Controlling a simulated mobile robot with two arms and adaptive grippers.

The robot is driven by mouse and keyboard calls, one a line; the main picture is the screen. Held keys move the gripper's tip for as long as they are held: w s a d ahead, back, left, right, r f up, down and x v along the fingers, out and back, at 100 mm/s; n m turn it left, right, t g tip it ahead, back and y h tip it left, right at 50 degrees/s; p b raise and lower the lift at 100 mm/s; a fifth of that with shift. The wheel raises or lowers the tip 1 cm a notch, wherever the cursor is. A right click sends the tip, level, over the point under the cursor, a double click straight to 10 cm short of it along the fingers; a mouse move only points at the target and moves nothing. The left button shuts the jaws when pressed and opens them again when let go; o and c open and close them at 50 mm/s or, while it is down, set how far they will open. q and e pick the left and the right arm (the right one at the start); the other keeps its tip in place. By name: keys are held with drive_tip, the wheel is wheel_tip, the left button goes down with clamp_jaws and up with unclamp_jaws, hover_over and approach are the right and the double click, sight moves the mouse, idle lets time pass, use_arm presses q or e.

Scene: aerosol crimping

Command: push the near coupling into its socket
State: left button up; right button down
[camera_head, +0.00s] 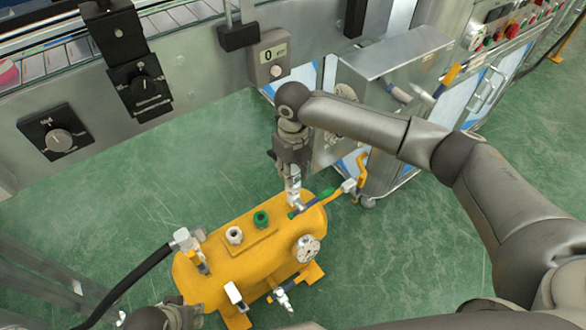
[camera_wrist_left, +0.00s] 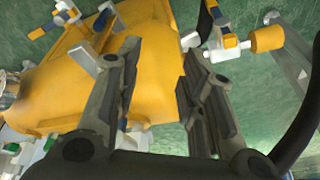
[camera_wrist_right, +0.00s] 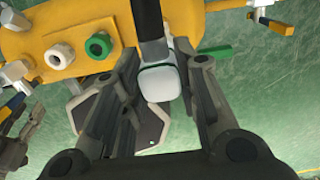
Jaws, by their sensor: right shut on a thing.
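The yellow tank (camera_head: 250,262) carries a white ring socket (camera_head: 235,235) and a green ring socket (camera_head: 261,219) on top. My right gripper (camera_head: 292,168) is above the tank's far right end, pointing down. It is shut on a white fitting (camera_wrist_right: 160,83) with a black stem, between the fingers in the right wrist view. I cannot tell whether this is the near coupling, or how its lower end meets the tank. A white coupling (camera_head: 183,238) on a black hose stands at the tank's left end. My left gripper (camera_wrist_left: 160,55) is open and empty, over the tank's near side.
A gauge (camera_head: 307,248) and a valve (camera_head: 283,298) project from the tank's near side. A black hose (camera_head: 130,285) runs to the lower left. A metal cabinet (camera_head: 385,80) stands behind.

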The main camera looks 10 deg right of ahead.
use_arm(q)
drive_tip(key=shift+f, duration=0.8)
drive_tip(key=shift+s+f+p, duration=0.1)
drive_tip(key=shift+f+p, duration=0.25)
drive_tip(key=shift+f, duration=0.4)
drive_tip(key=shift+f, duration=0.1)
use_arm(e)
drive_tip(key=shift+p, duration=0.35)
use_arm(q)
drive_tip(key=shift+s+f, duration=0.15)
drive_tip(key=shift+f, duration=0.65)
drive_tip(key=shift+s+f, duration=0.1)
drive_tip(key=shift+f, duration=0.65)
use_arm(e)
drive_tip(key=shift+f, duration=0.25)
